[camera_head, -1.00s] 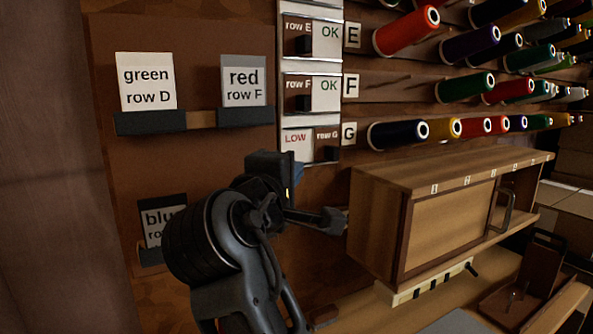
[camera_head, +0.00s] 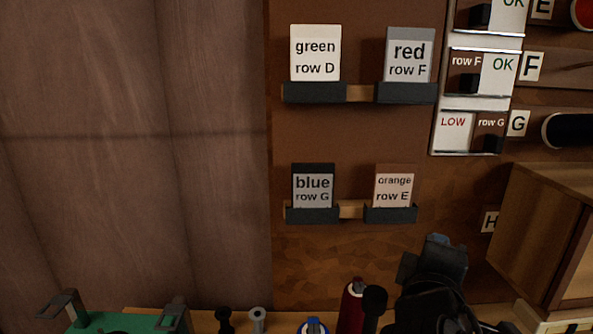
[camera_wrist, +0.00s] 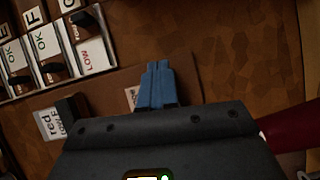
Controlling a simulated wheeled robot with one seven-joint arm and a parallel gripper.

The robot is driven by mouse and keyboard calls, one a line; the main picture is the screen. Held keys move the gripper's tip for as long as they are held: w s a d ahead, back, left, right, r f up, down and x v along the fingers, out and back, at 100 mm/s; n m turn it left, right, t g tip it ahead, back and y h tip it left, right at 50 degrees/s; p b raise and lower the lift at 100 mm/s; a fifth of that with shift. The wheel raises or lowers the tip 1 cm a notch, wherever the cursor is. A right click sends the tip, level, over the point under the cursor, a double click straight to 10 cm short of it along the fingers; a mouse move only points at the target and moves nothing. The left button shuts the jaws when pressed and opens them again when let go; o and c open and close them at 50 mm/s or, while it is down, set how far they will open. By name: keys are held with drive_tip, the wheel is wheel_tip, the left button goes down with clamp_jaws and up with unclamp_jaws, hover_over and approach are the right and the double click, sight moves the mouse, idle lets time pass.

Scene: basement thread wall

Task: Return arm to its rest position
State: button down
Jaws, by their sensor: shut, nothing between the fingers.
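My gripper (camera_wrist: 157,88) shows in the wrist view with its blue fingers together and nothing between them. It points toward the brown board, with the cards and row labels to its left. In the head view my dark arm (camera_head: 435,285) is at the lower right, below the board's cards and left of the wooden cabinet.
The board holds green (camera_head: 315,55), red (camera_head: 409,57), blue (camera_head: 313,186) and orange (camera_head: 394,187) cards. A wooden cabinet (camera_head: 540,230) stands close right of my arm.

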drive_tip(key=s+a+f+m+y, duration=0.15)
drive_tip(key=s+f+y, duration=0.55)
drive_tip(key=s+f, duration=1.05)
drive_tip(key=s+r+m, duration=0.2)
drive_tip(key=s+m, duration=0.3)
drive_tip(key=s, duration=0.7)
drive_tip(key=s+d+r+m+y, duration=0.1)
drive_tip(key=s+m, duration=0.3)
drive_tip(key=s, duration=0.8)
drive_tip(key=shift+s+d+r+m+y, duration=0.15)
drive_tip(key=shift+r+m+y, duration=0.15)
drive_tip(key=shift+r+m, duration=0.1)
